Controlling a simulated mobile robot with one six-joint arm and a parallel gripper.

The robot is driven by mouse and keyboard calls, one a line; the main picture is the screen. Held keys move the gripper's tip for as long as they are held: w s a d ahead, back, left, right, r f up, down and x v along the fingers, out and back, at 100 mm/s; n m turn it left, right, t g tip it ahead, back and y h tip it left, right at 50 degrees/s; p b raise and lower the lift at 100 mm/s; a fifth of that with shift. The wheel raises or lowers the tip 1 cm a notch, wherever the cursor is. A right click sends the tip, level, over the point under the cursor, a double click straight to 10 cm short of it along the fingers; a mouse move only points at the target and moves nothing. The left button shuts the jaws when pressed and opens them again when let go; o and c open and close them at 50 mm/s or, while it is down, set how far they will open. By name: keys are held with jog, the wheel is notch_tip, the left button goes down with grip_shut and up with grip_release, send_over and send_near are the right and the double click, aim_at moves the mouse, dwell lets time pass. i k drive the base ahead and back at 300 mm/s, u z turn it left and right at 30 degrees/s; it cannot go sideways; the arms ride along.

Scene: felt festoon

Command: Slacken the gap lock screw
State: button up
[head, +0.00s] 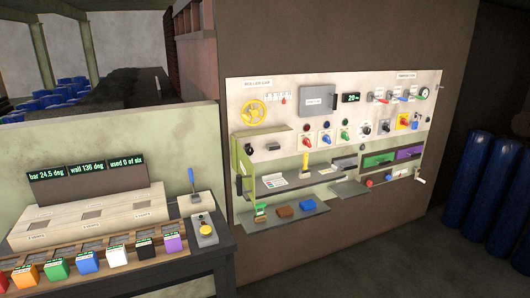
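A cream control panel (290,92) is fixed to the brown wall on the right. Its upper left part carries a small heading that seems to read "ROLLER GAP". A yellow handwheel (253,112) sits below that heading, with a row of small marks (278,97) to its right. Small dark knobs, one of them a black knob (274,147), are on the panel below the wheel. I cannot tell which small part is the gap lock screw or how tight it is. My gripper is not in view.
A green-framed shelf unit (240,172) juts from the panel below the wheel, with a lower shelf (290,221) holding small blocks. Blue cylinders (500,185) stand at far right.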

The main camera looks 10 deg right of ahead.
aim_at(250, 150)
jog(key=u, duration=0.3)
jog(key=i, duration=1)
jog(key=z, duration=0.3)
